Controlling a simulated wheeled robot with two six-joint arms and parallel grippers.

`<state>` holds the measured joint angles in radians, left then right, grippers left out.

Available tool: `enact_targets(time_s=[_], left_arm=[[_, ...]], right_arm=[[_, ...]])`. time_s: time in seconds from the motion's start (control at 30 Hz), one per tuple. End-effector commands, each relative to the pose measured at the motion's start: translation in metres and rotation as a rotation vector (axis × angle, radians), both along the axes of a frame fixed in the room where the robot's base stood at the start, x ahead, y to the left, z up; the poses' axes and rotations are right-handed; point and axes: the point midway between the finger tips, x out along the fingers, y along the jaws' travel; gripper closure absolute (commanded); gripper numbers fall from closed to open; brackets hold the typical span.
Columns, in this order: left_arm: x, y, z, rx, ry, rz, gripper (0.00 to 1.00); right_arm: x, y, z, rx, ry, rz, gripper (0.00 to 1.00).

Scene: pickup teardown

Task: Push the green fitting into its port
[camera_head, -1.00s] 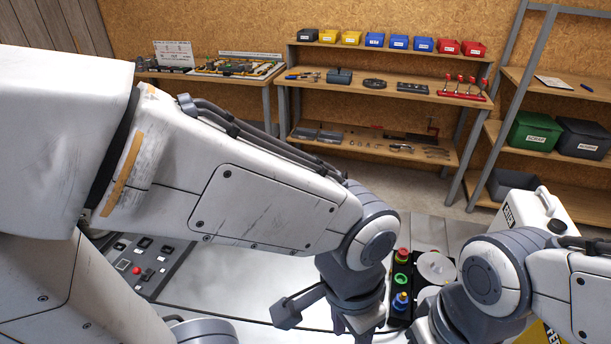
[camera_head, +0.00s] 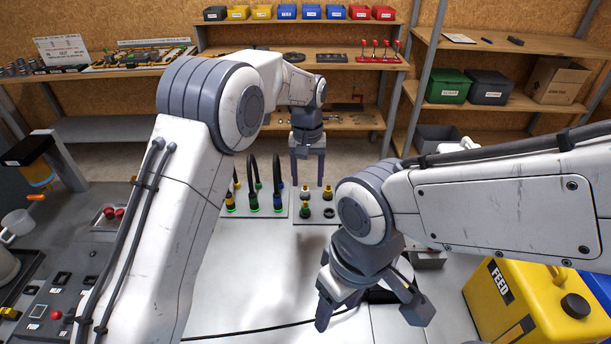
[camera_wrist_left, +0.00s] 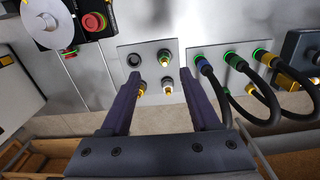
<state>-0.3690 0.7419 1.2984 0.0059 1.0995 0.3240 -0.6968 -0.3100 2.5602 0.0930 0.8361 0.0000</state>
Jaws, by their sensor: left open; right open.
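The port plate (camera_head: 316,217) stands on the far part of the bench and also shows in the left wrist view (camera_wrist_left: 152,73). The fitting with a green tint (camera_head: 304,211) sits on its near left; it appears as a small upright gold-tipped piece in the left wrist view (camera_wrist_left: 165,58). Beside it is an empty dark ring port (camera_wrist_left: 134,60). Two more gold-tipped fittings (camera_wrist_left: 167,87) stand on the plate. My left gripper (camera_head: 307,182) is open and empty, pointing down over the plate's far side. My right gripper (camera_head: 370,310) is open and empty near the bench front.
A second plate (camera_head: 272,210) left of the ports carries several dark hoses (camera_head: 254,185) with coloured, green-ringed connectors. A yellow FEED container (camera_head: 520,310) stands at the right front, a control panel (camera_head: 60,300) at the left. Shelves (camera_head: 300,65) with bins line the back.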

Motion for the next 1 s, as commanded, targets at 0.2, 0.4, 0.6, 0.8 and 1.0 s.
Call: enact_targets(time_s=[0.2,0.4,0.6,0.8,1.0], left_arm=[[0.021,0.006,-0.021,0.007,0.002,0.045,0.38],[0.020,0.006,-0.047,0.008,0.005,0.044,0.38],[0.020,0.006,-0.083,0.007,0.004,0.043,0.38],[0.021,0.005,-0.110,0.006,0.002,0.042,0.38],[0.021,0.005,-0.121,0.005,0.000,0.042,0.38]], right_arm=[[0.000,0.000,0.000,0.000,0.000,0.000,0.40],[0.000,0.000,0.008,0.000,0.000,0.000,0.40],[0.000,0.000,0.018,0.000,0.000,-0.001,0.40],[0.000,0.000,0.025,0.000,0.000,-0.001,0.40],[0.000,0.000,0.026,0.000,0.000,-0.001,0.40]])
